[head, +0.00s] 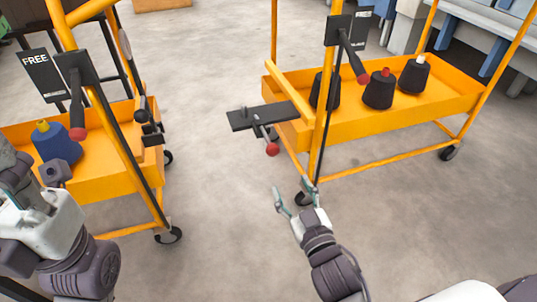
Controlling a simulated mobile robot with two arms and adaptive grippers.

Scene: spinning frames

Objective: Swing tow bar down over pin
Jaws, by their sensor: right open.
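A dark upright bar (125,46) stands at the right end of the left cart and appears to be the tow bar. A black bracket (150,128) sits below it. A flat black hitch plate (262,115) juts left from the right cart, with a small upright stub near its outer end that looks like the pin (244,110). A red-knobbed lever (271,149) hangs below the plate. My right gripper (293,188) is open and empty, below and right of the knob in the picture. My left arm shows at lower left; its gripper is out of view.
The left yellow cart (118,178) and right yellow cart (400,117) carry cones of yarn. Each has a red-handled lever, the left beside a "FREE" sign (42,75). Bare concrete floor (215,200) lies between them. A workbench (480,35) stands at back right.

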